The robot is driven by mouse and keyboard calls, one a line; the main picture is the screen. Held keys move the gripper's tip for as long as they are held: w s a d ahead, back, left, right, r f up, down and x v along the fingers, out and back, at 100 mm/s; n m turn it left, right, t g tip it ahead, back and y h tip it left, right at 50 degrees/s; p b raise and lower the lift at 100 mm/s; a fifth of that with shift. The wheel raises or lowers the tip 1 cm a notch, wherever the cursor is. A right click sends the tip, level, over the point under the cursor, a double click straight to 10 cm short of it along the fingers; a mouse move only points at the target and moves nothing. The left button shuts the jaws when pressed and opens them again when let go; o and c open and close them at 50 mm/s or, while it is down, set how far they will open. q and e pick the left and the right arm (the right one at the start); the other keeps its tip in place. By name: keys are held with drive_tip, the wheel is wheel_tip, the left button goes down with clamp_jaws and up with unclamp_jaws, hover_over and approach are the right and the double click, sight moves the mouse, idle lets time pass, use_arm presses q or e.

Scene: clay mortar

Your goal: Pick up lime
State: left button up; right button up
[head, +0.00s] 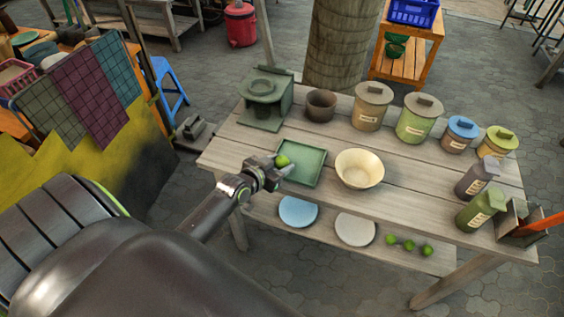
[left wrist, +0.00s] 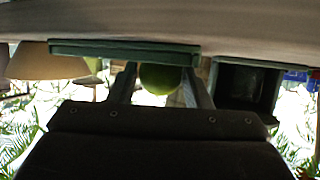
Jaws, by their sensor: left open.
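A green lime (head: 282,160) shows at the left side of a square green tray (head: 312,166) on the wooden table. My left gripper (head: 281,170) is at the lime, with its fingers open. The left wrist view appears upside down and shows the lime (left wrist: 160,78) between the two fingers, against the tray (left wrist: 125,50). A gap shows beside the lime, and I cannot tell whether either finger touches it. The lime's near underside is partly hidden by the gripper in the head view. My right gripper is in neither view.
A cream bowl (head: 360,169) stands right of the tray. A green stand (head: 265,98), a dark pot (head: 321,105) and several lidded jars line the back. Three limes (head: 409,246) and two plates (head: 298,211) lie on the lower shelf. The table's front left is clear.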

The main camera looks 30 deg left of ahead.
sight(282, 158)
use_arm(q)
drive_tip(key=shift+w+f, duration=0.25)
drive_tip(key=shift+w, duration=0.45)
drive_tip(key=c, duration=0.6)
wheel_tip(282, 158, up, 10)
drive_tip(key=shift+p, duration=0.55)
drive_tip(key=s+d+r+m+g+h, duration=0.1)
drive_tip(key=s+d+r+m+h, duration=0.4)
drive_tip(key=s+d+r, duration=0.6)
drive_tip(key=shift+s+d+r+g, duration=0.35)
drive_tip(key=shift+s+d, duration=0.4)
drive_tip(key=shift+d, duration=0.25)
